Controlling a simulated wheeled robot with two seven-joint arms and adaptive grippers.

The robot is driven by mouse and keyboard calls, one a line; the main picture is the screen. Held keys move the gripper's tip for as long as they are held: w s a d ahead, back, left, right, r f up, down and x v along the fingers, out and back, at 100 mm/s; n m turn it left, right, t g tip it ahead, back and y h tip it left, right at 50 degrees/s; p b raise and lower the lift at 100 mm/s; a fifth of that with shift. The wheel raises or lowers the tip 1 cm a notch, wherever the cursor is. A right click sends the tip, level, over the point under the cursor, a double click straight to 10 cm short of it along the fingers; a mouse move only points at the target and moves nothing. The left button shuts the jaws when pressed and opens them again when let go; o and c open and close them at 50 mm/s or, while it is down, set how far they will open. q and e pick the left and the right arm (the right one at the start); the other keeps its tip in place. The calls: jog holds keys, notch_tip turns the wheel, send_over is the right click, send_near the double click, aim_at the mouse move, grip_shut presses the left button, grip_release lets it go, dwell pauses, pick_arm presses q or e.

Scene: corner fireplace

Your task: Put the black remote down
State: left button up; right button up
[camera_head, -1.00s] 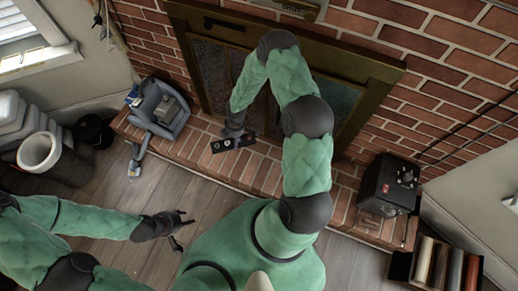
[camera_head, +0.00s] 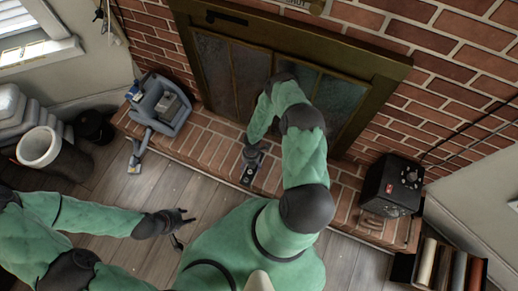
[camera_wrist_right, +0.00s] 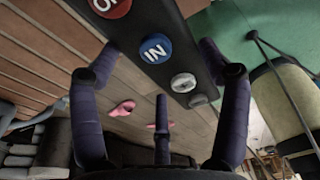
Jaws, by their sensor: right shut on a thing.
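The black remote (camera_head: 247,176) is in my right gripper (camera_head: 251,157), over the brick hearth's front edge in the head view. In the right wrist view the remote (camera_wrist_right: 178,62) runs from top to lower right, with red, blue and pale round buttons. The right gripper's fingers (camera_wrist_right: 160,52) are closed on its two sides. Whether the remote touches the bricks cannot be told. My left gripper (camera_head: 183,227) is open and empty above the wooden floor, left of the remote.
The brick hearth (camera_head: 215,150) has clear bricks to the left. A blue-grey caddy (camera_head: 160,104) stands at its left end. A black box (camera_head: 391,186) stands at its right end, near a crate of rolls (camera_head: 437,264). The fireplace doors (camera_head: 232,75) are behind.

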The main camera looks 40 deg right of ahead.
jog(key=w+d+f+b, duration=0.2)
jog(key=d, duration=0.1)
jog(key=d+f+b, duration=0.1)
jog(key=d, duration=0.1)
jog(key=shift+w, duration=0.4)
jog(key=d+f+b, duration=0.1)
jog(key=w+d+f+b, duration=0.1)
jog(key=f, duration=0.1)
jog(key=w+d+f+b, duration=0.1)
jog(key=d+f+b, duration=0.1)
jog(key=shift+w+d+f, duration=0.1)
jog(key=shift+w+f, duration=0.05)
notch_tip(320, 180, down, 3)
jog(key=shift+d+f+b, duration=0.1)
jog(key=shift+d+b, duration=0.05)
jog(key=shift+b, duration=0.65)
jog(key=shift+w, duration=0.1)
jog(key=shift+f, duration=0.15)
jog(key=o, duration=1.3)
jog(key=shift+c, duration=0.2)
